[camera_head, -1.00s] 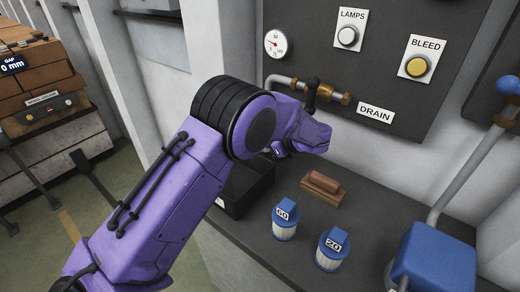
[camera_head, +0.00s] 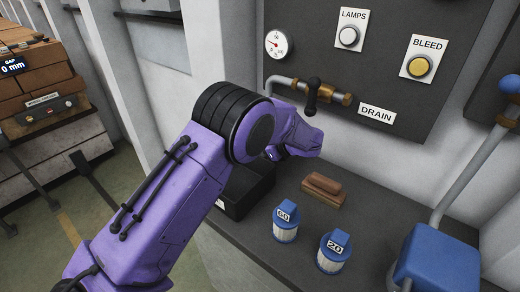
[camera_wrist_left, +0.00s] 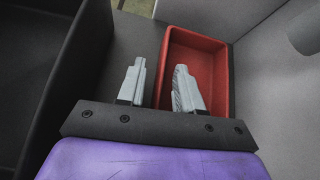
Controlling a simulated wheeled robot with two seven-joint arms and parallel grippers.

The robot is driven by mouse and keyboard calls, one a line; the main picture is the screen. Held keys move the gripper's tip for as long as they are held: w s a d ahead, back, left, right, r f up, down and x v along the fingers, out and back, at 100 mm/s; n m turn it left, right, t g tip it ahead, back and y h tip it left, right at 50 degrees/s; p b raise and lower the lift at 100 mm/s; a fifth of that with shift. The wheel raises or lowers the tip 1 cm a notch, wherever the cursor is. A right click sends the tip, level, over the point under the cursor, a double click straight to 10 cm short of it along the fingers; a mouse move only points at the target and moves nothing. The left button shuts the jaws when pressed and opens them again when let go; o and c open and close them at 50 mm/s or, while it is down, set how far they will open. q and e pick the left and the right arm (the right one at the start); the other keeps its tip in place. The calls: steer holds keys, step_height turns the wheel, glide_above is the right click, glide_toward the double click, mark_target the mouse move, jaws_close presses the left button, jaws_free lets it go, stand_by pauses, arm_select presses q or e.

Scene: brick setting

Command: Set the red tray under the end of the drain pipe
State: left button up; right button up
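The red tray (camera_wrist_left: 217,82) lies on the grey surface in the left wrist view; the head view does not show it. My left gripper (camera_wrist_left: 160,84) is open in the wrist view. One finger is left of the tray and the other is over its inside, with the tray's left wall between them. I cannot tell whether either finger touches the wall. In the head view my left arm hides the fingers. The drain pipe (camera_head: 283,81) runs from the panel beside the DRAIN label (camera_head: 376,113) and bends down at the left; its lower end is hidden behind my arm.
A black open box (camera_head: 247,192) stands on the bench by my left wrist. Brown blocks (camera_head: 322,189), two blue-capped jars marked 60 (camera_head: 285,222) and 20 (camera_head: 333,252), and a blue box (camera_head: 436,262) stand farther right. A black valve handle (camera_head: 312,97) sticks out above my wrist.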

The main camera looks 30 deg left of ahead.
arm_select(q)
steer(key=w+p+v, duration=0.1)
steer(key=p+v, duration=0.1)
steer(key=v, duration=1)
steer(key=shift+s+r, duration=0.15)
steer(key=shift+s, duration=0.35)
stand_by(0.4)
